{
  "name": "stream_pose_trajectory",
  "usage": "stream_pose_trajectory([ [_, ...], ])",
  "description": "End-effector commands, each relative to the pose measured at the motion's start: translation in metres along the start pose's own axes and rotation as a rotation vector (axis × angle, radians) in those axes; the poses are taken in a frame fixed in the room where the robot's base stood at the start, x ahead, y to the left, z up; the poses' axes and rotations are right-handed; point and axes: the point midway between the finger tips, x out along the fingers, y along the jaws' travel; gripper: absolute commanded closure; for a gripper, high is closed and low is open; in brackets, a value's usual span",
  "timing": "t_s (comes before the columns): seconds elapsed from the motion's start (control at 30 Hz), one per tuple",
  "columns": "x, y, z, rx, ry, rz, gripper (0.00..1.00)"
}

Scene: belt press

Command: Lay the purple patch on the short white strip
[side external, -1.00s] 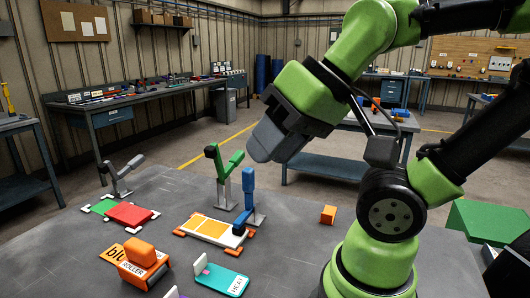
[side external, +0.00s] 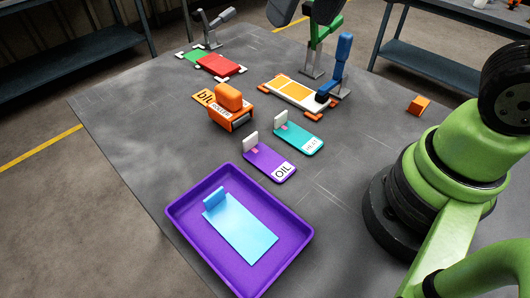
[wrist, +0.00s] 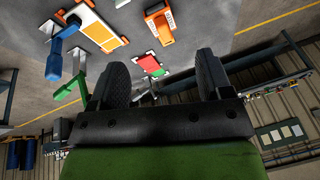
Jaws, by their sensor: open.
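The purple patch (side external: 270,162), marked OIL and with an upright white tab, lies flat on the grey table in the side view. No plain short white strip stands out. A white-edged strip with orange-yellow panels (side external: 297,92) lies by the blue lever press, and it also shows in the wrist view (wrist: 96,24). A second white-edged piece with red and green panels (side external: 212,64) lies farther back; it shows in the wrist view too (wrist: 151,66). I cannot tell which is the short strip. My gripper (wrist: 159,80) is open and empty, raised above the table's far side, away from the patch.
A teal patch (side external: 299,133) lies beside the purple one. A purple tray (side external: 182,218) holding a light blue piece is in front. An orange roller (side external: 230,108), a blue lever (side external: 342,62), a green lever (side external: 322,35) and an orange cube (side external: 418,105) stand around.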

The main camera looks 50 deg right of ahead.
Motion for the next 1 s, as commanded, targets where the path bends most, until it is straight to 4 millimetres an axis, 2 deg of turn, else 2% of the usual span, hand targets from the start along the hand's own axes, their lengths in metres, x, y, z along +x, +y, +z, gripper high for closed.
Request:
stream_pose_trajectory([
  [0.03,0.019,-0.004,-0.006,-0.023,-0.044,0.02,0.28],
  [0.2,0.081,-0.017,-0.019,-0.097,-0.157,0.079,0.28],
  [0.4,0.148,-0.024,-0.016,-0.171,-0.261,0.133,0.28],
  [0.5,0.167,-0.025,-0.012,-0.194,-0.289,0.149,0.28],
  [0.8,0.206,-0.019,-0.001,-0.206,-0.31,0.16,0.28],
  [1.0,0.224,-0.015,0.004,-0.205,-0.306,0.158,0.28],
])
